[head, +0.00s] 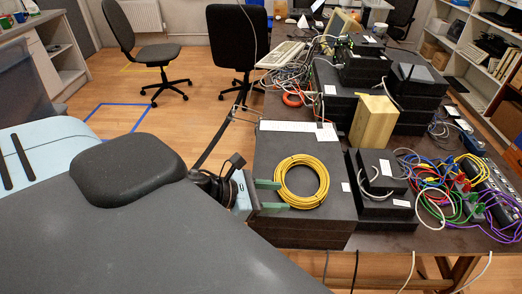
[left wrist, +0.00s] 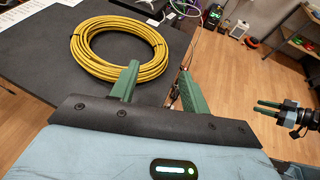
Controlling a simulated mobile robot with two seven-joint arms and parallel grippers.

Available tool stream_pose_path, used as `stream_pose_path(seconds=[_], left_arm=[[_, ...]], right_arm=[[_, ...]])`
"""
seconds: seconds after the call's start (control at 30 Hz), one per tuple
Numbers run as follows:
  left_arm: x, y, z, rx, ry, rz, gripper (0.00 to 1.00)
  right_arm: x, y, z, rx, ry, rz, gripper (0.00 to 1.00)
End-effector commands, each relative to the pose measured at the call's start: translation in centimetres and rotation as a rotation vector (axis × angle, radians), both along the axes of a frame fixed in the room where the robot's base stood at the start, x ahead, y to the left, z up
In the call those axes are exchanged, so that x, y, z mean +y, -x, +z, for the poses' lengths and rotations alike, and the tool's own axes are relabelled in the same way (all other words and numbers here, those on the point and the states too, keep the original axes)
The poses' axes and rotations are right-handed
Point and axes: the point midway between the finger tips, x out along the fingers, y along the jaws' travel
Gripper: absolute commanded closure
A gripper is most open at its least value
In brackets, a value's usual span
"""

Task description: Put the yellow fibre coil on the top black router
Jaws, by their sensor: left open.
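The yellow fibre coil (head: 325,182) lies flat on a large black box (head: 340,212) at the table's near left; it also shows in the left wrist view (left wrist: 84,54). My left gripper (head: 280,195) is at the coil's left side, its two green fingers apart and nothing held. In the left wrist view the left gripper (left wrist: 158,68) has one fingertip overlapping the coil's near rim; I cannot tell if they touch. My right gripper (left wrist: 268,107) shows far right in that view, its green fingers apart and empty. Several black boxes (head: 362,70) are stacked farther back; I cannot tell which is the top router.
Smaller black boxes (head: 385,209) stand right of the coil's box. A tan upright box (head: 373,123) stands behind them. Tangled coloured cables (head: 440,187) and a black power strip (head: 492,190) fill the right side. A black device (head: 418,76) tops the back right stack.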

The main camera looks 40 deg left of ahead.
Motion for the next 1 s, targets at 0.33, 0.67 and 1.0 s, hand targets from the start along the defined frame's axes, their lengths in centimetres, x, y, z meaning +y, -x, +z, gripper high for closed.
stream_pose_path(seconds=[0.33, 0.67, 1.0], left_arm=[[1.1, 1.5, 0.7, 0.001, -0.001, 0.001, 0.54], [1.3, 2.0, 0.9, 0.002, -0.001, -0.001, 0.54], [1.3, 2.0, 0.9, 0.002, -0.001, -0.001, 0.54]], right_arm=[[-0.1, -0.8, 0.9, -0.024, 0.002, -0.002, 0.64], [-0.2, -1.0, 1.1, -0.03, 0.003, -0.002, 0.64], [-0.2, -0.9, 1.1, -0.03, 0.003, -0.002, 0.64]])
